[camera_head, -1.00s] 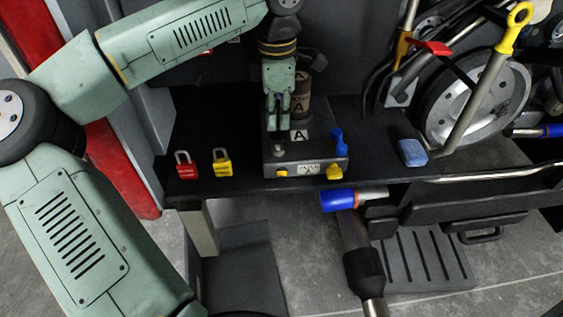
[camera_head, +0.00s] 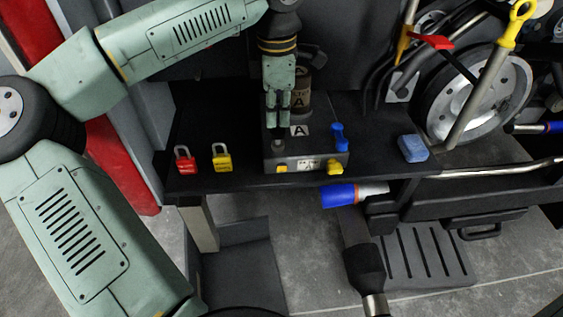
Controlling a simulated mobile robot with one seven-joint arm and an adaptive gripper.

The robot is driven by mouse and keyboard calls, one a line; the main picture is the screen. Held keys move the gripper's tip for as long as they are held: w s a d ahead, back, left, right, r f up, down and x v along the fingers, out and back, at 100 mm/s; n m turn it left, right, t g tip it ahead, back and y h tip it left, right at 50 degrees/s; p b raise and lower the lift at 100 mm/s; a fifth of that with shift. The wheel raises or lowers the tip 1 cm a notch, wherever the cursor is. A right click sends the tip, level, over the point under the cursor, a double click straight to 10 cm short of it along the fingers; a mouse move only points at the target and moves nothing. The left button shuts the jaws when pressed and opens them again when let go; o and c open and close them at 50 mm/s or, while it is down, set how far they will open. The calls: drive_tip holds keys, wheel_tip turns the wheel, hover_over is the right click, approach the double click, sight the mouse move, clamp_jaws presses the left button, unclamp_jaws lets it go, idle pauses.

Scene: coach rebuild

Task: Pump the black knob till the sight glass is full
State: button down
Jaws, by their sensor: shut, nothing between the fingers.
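A dark grey box (camera_head: 308,160) sits on the black bench top, with a white label on its front. A short dark knob (camera_head: 277,145) stands up at the left of its top. My gripper (camera_head: 277,126) points down just above this knob, its fingers together and empty. I cannot tell whether the fingertips touch the knob. A brownish cylinder marked A (camera_head: 304,88) stands behind the gripper and is partly hidden by it. I cannot make out a sight glass or its level.
A blue lever (camera_head: 339,137) and yellow knobs (camera_head: 334,167) are on the box. A red padlock (camera_head: 185,161) and a yellow padlock (camera_head: 221,157) stand to the left. A blue block (camera_head: 413,148) lies to the right. A wheel (camera_head: 480,95) stands farther right.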

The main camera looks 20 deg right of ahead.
sight(278, 129)
drive_tip(key=shift+f+b, duration=1.05)
drive_tip(key=shift+f, duration=0.6)
drive_tip(key=shift+r, duration=0.15)
drive_tip(key=shift+r+p, duration=1.35)
drive_tip(key=shift+r, duration=0.4)
wheel_tip(278, 129, up, 6)
drive_tip(key=p, duration=0.4)
